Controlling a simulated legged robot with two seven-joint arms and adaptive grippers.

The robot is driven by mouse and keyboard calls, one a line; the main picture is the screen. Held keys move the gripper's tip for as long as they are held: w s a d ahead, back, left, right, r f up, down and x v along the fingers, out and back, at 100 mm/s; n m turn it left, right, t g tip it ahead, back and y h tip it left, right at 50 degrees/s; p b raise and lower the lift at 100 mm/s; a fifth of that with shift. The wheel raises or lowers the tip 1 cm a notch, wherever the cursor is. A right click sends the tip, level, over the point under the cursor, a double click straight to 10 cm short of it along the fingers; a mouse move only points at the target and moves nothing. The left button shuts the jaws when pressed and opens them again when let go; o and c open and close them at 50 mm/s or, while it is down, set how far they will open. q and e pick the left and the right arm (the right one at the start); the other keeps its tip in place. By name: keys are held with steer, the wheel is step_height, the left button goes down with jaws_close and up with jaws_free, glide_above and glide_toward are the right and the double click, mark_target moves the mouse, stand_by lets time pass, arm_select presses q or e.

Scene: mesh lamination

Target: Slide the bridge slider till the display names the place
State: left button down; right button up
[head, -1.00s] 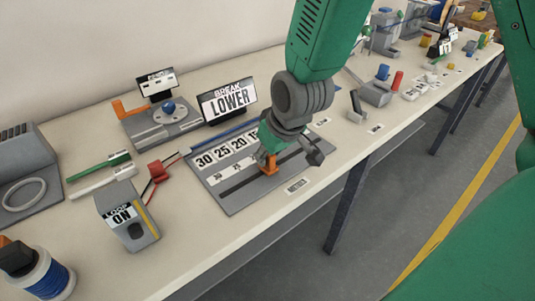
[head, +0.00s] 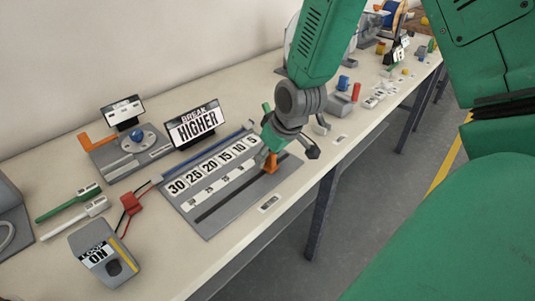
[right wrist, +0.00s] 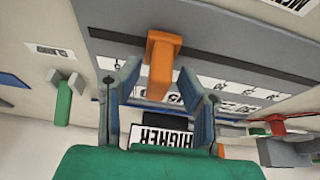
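The orange bridge slider (head: 271,163) stands in the dark slot of a grey scale board (head: 207,226) marked 30 to 5. It is toward the low-number end, near 10 and 5. The display (head: 196,127) behind the board reads "BREAK HIGHER". It also shows upside down in the right wrist view (right wrist: 162,136). My right gripper (head: 277,158) is down at the slider. In the right wrist view its fingers (right wrist: 157,85) are apart, one on each side of the orange slider (right wrist: 161,60), with gaps visible. My left gripper is out of view.
A grey box labelled "LOOP ON" (head: 101,254) and a red connector with leads (head: 131,204) stand left of the board. A dial unit with an orange handle (head: 132,146) is behind. Green (head: 68,202) and white (head: 74,218) tools lie left. More fixtures line the bench at right.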

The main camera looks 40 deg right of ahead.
steer(key=shift+s+d+r, duration=0.15)
steer(key=shift+r, duration=0.15)
steer(key=v, duration=1.1)
stand_by(0.4)
